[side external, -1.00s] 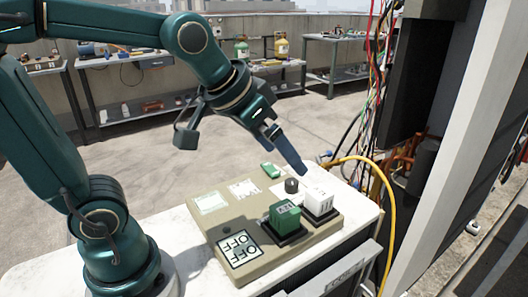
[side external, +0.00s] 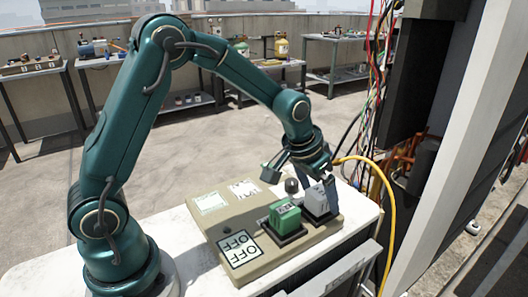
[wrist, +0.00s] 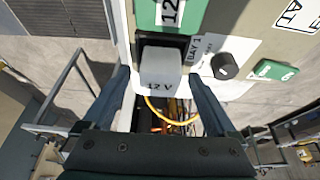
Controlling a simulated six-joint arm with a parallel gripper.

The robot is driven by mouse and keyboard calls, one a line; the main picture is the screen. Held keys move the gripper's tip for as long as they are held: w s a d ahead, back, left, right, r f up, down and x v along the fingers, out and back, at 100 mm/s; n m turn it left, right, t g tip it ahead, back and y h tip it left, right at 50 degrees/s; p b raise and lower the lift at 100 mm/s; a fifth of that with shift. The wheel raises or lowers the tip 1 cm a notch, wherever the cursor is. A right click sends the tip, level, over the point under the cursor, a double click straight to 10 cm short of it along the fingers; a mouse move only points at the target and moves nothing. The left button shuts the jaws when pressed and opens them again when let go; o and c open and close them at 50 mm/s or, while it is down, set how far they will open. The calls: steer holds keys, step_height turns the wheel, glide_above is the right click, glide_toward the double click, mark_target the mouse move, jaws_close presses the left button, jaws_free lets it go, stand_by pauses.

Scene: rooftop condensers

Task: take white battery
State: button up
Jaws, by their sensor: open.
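The white battery (side external: 316,200) stands upright in the right-hand black bay of the beige panel (side external: 228,217).
A dark knob (side external: 291,186) sits on the panel behind the batteries. A yellow cable (side external: 384,215) and hanging wires run close on the right, beside an open cabinet. A white counter (side external: 190,275) carries the panel. Benches stand far behind.

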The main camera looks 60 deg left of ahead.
steer(key=shift+x, duration=0.75)
jaws_close()
steer(key=shift+r, duration=0.1)
